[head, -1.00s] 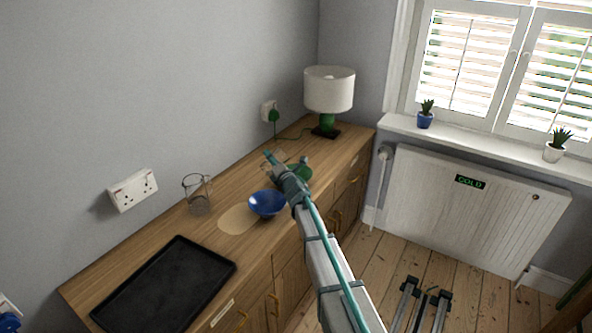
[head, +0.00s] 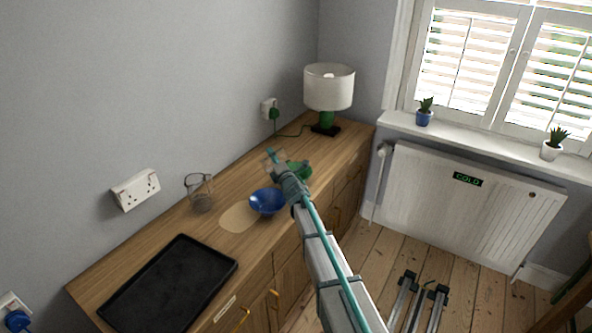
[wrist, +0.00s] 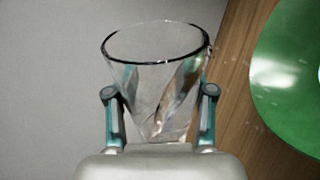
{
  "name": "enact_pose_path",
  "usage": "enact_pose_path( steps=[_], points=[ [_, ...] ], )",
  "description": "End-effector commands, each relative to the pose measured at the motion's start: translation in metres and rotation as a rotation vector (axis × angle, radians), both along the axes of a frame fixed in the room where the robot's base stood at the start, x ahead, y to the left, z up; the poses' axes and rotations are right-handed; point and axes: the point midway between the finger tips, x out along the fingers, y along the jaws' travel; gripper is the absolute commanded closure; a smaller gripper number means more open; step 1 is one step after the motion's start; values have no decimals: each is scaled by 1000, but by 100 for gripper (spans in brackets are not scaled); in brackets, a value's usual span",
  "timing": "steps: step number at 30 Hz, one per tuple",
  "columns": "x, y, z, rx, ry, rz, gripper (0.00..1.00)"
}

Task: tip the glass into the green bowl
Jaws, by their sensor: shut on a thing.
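My gripper (wrist: 160,118) is shut on a clear glass (wrist: 155,65). In the wrist view the glass stands between the two fingers with its open rim away from the palm; I cannot tell whether anything is in it. In the head view the glass (head: 270,161) is faint at the end of my arm, above the sideboard. The green bowl (head: 303,169) sits on the sideboard just right of my gripper, partly hidden by it. In the wrist view the green bowl (wrist: 285,65) is at the right, apart from the glass.
A blue bowl (head: 267,202) stands close in front of my gripper, beside a pale round mat (head: 237,217). A glass jug (head: 200,193) and a black tray (head: 165,285) are to the left on the sideboard (head: 225,180). A lamp (head: 328,90) stands behind.

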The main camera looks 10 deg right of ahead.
Motion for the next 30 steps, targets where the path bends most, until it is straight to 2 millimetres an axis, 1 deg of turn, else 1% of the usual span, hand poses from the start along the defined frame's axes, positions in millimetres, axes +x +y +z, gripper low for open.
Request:
enact_pose_path(
  steps=[1,5,15,30],
  points=[
    [0,0,4,12,2,1,95],
    [0,0,6,40,9,1,95],
    [3,-12,1,129,31,-1,95],
    [4,-14,-2,179,43,-1,95]
  ],
)
